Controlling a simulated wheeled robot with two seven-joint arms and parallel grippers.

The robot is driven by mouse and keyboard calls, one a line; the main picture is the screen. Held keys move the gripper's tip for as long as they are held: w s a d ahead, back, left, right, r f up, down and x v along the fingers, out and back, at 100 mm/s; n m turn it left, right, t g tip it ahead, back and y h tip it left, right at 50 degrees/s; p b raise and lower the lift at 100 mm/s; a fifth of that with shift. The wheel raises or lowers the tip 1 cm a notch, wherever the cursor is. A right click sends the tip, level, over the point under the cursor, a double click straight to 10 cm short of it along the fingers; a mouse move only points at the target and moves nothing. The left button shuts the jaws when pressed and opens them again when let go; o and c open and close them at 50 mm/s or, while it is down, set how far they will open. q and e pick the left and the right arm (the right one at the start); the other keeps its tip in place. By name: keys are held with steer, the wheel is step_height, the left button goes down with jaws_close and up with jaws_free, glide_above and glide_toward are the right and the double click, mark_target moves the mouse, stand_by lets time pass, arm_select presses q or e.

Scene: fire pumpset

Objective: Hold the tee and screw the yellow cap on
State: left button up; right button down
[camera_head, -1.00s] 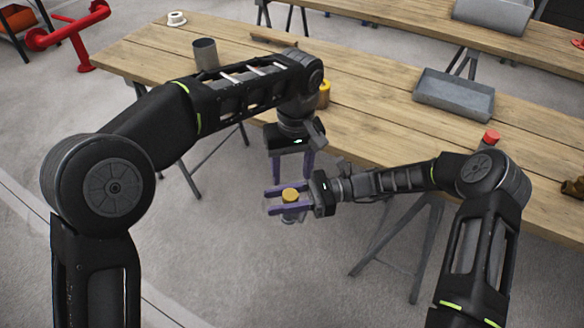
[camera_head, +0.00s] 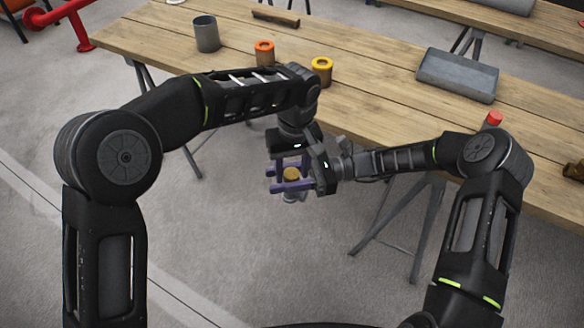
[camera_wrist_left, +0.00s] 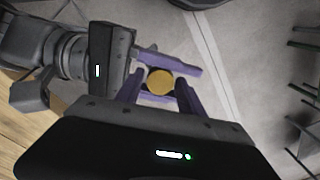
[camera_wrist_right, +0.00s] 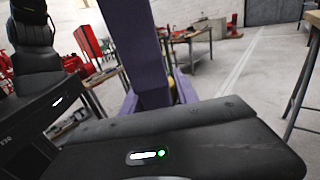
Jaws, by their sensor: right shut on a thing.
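The yellow cap (camera_head: 291,174) sits on top of the grey tee (camera_head: 290,197), which is mostly hidden by purple fingers. My right gripper (camera_head: 273,179) is shut on the tee and holds it in the air in front of the table. My left gripper (camera_head: 291,166) points down from above, its fingers either side of the cap. In the left wrist view the cap (camera_wrist_left: 160,82) lies between the left fingers (camera_wrist_left: 159,92), with narrow gaps showing, so it looks open. The right wrist view shows mainly a purple finger (camera_wrist_right: 143,50); the tee is hidden there.
The wooden table (camera_head: 380,100) stands behind the grippers. On it are a grey cup (camera_head: 206,34), an orange ring-topped part (camera_head: 264,53), a yellow ring-topped part (camera_head: 322,72), a grey tray (camera_head: 457,76) and a red-topped part (camera_head: 493,119). Open floor lies below the grippers.

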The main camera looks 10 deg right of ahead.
arm_select(q)
jaws_close()
stand_by(0.3)
steer(key=m, duration=0.3)
steer(key=shift+o, duration=1.5)
jaws_free()
steer(key=shift+r, duration=0.15)
steer(key=shift+d+r, duration=0.1)
steer(key=shift+r, duration=2.05)
steer(key=shift+c, duration=0.5)
